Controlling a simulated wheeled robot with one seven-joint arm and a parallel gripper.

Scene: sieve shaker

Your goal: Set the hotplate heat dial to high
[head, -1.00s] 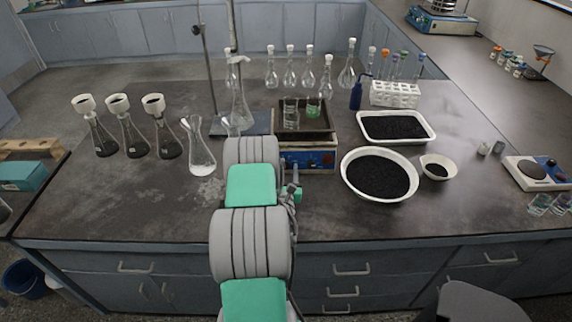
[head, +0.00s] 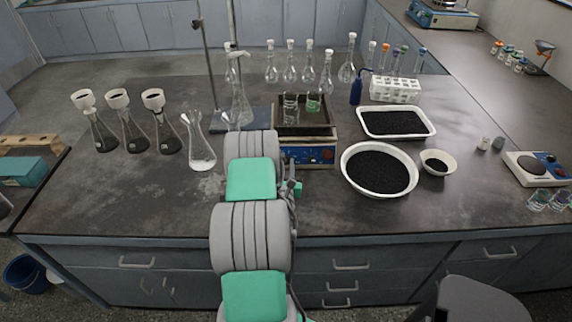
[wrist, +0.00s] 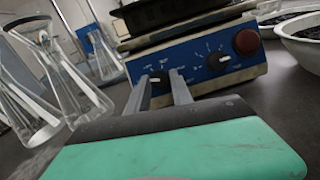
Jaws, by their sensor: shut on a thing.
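The hotplate (head: 308,155) stands mid-bench with a blue front panel and a dark tray on top. In the wrist view the panel (wrist: 190,58) shows a left dial (wrist: 156,78), a right dial (wrist: 219,61) and a red round button (wrist: 247,42). My gripper (wrist: 162,88) has its two grey fingers on either side of the left dial and is shut on it. A white pointer mark shows on each dial. The scale lettering is too small to read. In the head view my arm hides the left part of the panel and the fingers.
Glass beakers (head: 291,107) stand in the tray on the hotplate. A conical flask (head: 199,145) is close to the left of my arm. A white basin of black grains (head: 379,171) is to the right. Another blue-panelled plate (head: 540,168) stands at the far right.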

